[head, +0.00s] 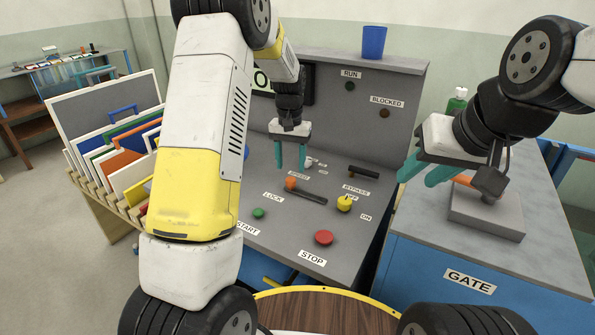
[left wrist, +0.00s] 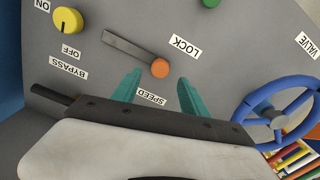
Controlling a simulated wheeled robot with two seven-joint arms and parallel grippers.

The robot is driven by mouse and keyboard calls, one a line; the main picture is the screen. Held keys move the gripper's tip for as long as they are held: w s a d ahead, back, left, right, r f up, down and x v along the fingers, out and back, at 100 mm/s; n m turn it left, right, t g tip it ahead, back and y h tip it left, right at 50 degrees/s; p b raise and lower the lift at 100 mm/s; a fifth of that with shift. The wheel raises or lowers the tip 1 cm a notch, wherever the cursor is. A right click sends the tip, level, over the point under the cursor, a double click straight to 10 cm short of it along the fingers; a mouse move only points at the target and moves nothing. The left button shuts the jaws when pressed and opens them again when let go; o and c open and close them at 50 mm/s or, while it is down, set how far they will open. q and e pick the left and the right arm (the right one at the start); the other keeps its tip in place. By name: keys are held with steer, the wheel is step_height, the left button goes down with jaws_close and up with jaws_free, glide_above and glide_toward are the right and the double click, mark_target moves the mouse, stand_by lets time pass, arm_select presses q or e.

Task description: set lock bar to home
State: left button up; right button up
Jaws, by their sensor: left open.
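The lock bar (head: 312,196) is a flat dark-grey bar on the sloped console, with an orange knob (head: 290,184) at its far left end. The LOCK label (head: 272,197) is beside it. In the left wrist view the bar (left wrist: 125,47) lies slanted, and its orange knob (left wrist: 160,68) is just beyond my fingertips. My left gripper (head: 290,162) points down over the knob end, open and empty. It also shows in the left wrist view (left wrist: 158,78), with one teal finger on each side of the knob's line. My right gripper (head: 418,181) is open, off to the right. No home mark is readable.
A yellow bypass knob (head: 344,203), a black handle (head: 363,172), a red stop button (head: 323,237) and a green start button (head: 258,213) surround the bar. A blue valve wheel (left wrist: 275,115) stands beyond. An orange-handled gate lever (head: 463,181) is near my right gripper.

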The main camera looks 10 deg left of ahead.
mark_target(291, 179)
arm_select(q)
step_height(291, 179, down, 7)
steer(key=shift+r, duration=0.1)
stand_by(0.3)
jaws_close()
stand_by(1.3)
